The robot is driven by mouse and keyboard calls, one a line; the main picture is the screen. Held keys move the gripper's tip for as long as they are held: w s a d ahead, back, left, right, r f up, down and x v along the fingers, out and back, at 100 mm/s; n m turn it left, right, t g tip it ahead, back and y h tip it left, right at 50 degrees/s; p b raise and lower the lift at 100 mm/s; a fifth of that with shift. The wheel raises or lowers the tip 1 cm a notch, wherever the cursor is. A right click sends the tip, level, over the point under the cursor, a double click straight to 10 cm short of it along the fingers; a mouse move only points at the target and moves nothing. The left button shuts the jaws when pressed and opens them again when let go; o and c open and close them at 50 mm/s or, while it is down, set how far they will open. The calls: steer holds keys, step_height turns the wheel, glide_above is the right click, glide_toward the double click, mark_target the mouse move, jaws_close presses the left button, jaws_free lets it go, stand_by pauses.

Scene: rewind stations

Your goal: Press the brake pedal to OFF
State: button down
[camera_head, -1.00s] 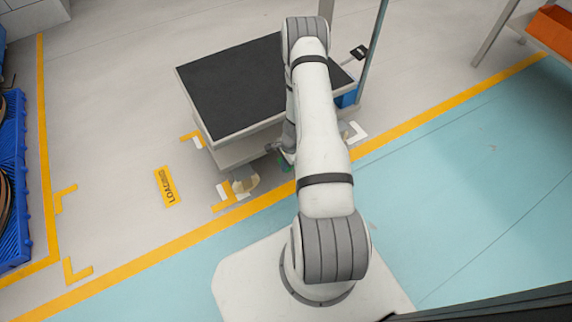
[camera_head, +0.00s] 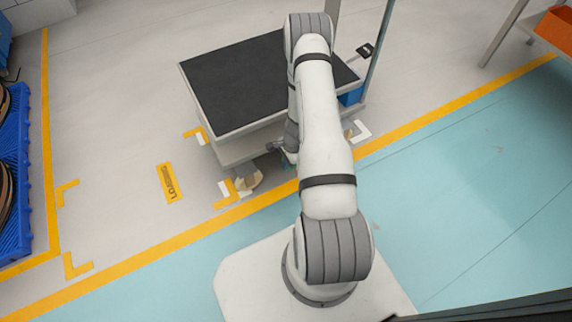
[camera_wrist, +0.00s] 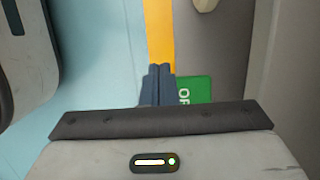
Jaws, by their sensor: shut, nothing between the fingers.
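The brake pedal (camera_wrist: 200,90) is a green plate in the wrist view, with white letters beginning "OF"; the rest is hidden behind my gripper's body. My gripper (camera_wrist: 158,70) is shut and empty, its dark fingertips just left of the green plate in the picture. I cannot tell whether the fingers touch it. In the head view, my arm reaches down at the near edge of the cart (camera_head: 235,80), which has a black top. My gripper and the pedal are mostly hidden there behind the arm.
A blue pallet with reels (camera_head: 20,180) stands at the left. A yellow floor line (camera_head: 440,110) runs below the cart. A post (camera_head: 381,45) and a blue box (camera_head: 351,97) are at the cart's right. An orange bin (camera_head: 556,35) is at the top right.

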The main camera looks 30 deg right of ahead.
step_height(320, 180, up, 13)
steer(key=a+p, duration=0.3)
steer(key=p, duration=0.1)
steer(key=shift+f+p, duration=0.2)
steer(key=shift+p, duration=0.1)
